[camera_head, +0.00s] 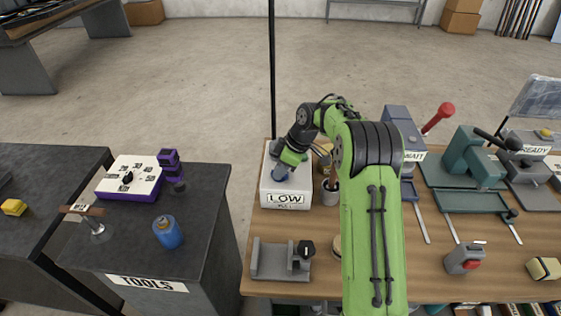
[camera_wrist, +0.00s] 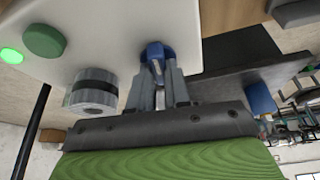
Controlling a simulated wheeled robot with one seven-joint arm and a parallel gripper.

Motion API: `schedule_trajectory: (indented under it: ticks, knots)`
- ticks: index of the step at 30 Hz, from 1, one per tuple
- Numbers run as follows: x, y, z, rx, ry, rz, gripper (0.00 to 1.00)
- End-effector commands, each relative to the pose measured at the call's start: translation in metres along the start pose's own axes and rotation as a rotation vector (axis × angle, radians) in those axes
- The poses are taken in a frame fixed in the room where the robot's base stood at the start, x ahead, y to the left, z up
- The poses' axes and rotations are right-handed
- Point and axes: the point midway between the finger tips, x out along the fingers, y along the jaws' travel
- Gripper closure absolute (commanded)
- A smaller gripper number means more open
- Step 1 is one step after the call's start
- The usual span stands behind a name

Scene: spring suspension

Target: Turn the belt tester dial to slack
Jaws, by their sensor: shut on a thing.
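A white box (camera_head: 270,192) with a LOW sign (camera_head: 286,199) stands at the left end of the wooden bench. My gripper (camera_head: 283,170) is over its top, coming from the right. In the wrist view, my gripper (camera_wrist: 160,78) is shut on a blue knob (camera_wrist: 155,50) at the white panel (camera_wrist: 112,38). A grey ribbed roller (camera_wrist: 92,92), a green button (camera_wrist: 44,40) and a lit green lamp (camera_wrist: 11,56) are beside it. The knob's markings are not readable, and no slack label shows.
A purple and white device (camera_head: 143,178) with a black dial stands on the dark TOOLS cart (camera_head: 195,250), near a blue can (camera_head: 167,232). A grey bracket (camera_head: 270,260) lies in front of the white box. A cup (camera_head: 330,192) and vises (camera_head: 465,165) stand to its right.

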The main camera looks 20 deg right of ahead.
Motion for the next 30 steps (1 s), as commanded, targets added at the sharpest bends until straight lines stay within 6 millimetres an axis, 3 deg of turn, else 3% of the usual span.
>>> schedule_trajectory:
  ticks: [30]
  knots:
    - [-0.0007,0.0025,-0.0024,-0.885,0.002,-0.367,1.00]
